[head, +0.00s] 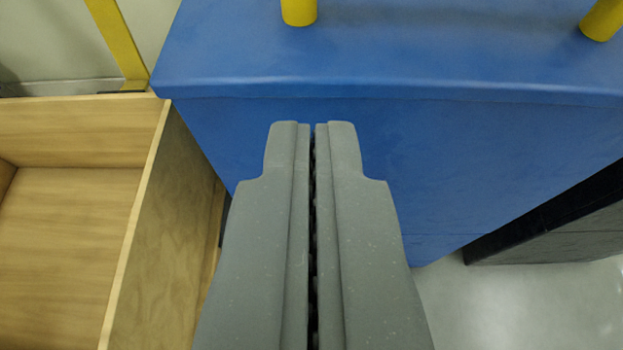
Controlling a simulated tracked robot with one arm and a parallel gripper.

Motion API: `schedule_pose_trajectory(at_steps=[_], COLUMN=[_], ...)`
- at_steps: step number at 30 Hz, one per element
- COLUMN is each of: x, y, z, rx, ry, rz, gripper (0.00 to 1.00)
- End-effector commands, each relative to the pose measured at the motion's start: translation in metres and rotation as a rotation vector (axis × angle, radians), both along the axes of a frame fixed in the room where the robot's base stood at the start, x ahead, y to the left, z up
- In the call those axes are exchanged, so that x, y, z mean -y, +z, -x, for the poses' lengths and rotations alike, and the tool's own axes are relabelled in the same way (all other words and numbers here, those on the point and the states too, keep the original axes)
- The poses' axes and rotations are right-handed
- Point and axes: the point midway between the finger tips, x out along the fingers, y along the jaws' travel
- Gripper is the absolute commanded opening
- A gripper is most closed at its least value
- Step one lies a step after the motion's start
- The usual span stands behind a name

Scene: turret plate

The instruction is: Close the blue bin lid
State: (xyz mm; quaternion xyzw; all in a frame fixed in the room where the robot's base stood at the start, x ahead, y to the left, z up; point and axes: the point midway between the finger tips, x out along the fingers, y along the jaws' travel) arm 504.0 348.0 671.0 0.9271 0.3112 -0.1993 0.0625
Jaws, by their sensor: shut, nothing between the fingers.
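The blue bin (480,150) fills the middle and right of the head view. Its blue top (420,50) looks like a lid, with a rounded front edge and two yellow posts, one near the top middle (299,10) and one at the top right (603,18). The upper ends of the posts are cut off by the frame. I cannot tell for sure whether the lid is fully down. My gripper (312,125) is shut and empty, pointing at the bin's front face just below the top's edge. I cannot tell whether it touches the bin.
An open wooden box (135,250) stands at the left, close beside my gripper. A yellow bar (118,40) stands behind it against a pale wall. A dark grey block (560,225) is at the right. Bare grey floor (520,310) shows at the lower right.

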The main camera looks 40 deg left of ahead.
Motion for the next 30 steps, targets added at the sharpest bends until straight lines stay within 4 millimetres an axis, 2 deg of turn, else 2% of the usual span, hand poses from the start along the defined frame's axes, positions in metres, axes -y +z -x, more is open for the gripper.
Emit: schedule_pose_trajectory(at_steps=[12, 22, 26, 30], x=[0.011, 0.013, 0.013, 0.017], y=[-0.001, -0.001, 0.016, 0.06], z=[0.008, 0.007, -0.012, -0.053], rx=[0.001, 0.006, 0.015, 0.029], ry=[-0.011, -0.017, -0.044, -0.1], rz=[0.007, 0.005, -0.002, -0.015], gripper=[0.0, 0.0, 0.0, 0.0])
